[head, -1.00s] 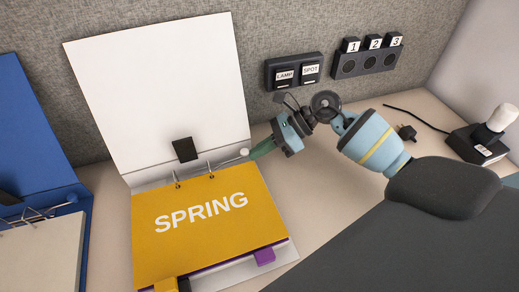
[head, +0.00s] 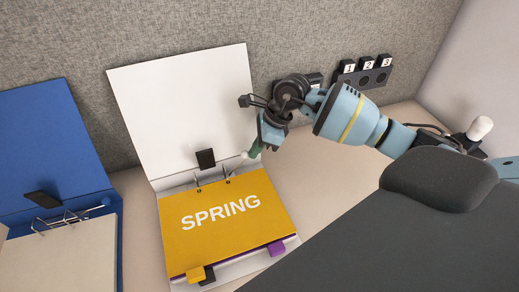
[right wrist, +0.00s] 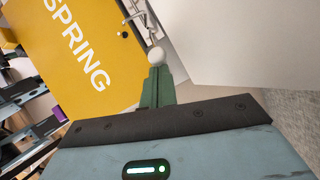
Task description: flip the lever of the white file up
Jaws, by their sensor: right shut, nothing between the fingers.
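The white file (head: 135,92) lies open with its lid leaning on the wall panel and a yellow SPRING sheet (head: 228,235) on its rings. The ball-ended lever (head: 245,154) is at the right of the ring mechanism; its rod is hard to make out, and its angle is uncertain. My right gripper (head: 254,151) is at the ball from the right, fingers shut and empty. In the right wrist view, the shut green fingertips (right wrist: 156,72) are right at the white ball (right wrist: 156,57); they seem to touch it. My left gripper is not in view.
A blue file (head: 45,130) lies open to the left. A switch box with buttons 1, 2 and 3 (head: 362,78) is on the wall panel, partly behind my arm. A white-knobbed device (head: 480,129) stands at the right. Bare desk (head: 315,165) lies right of the white file.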

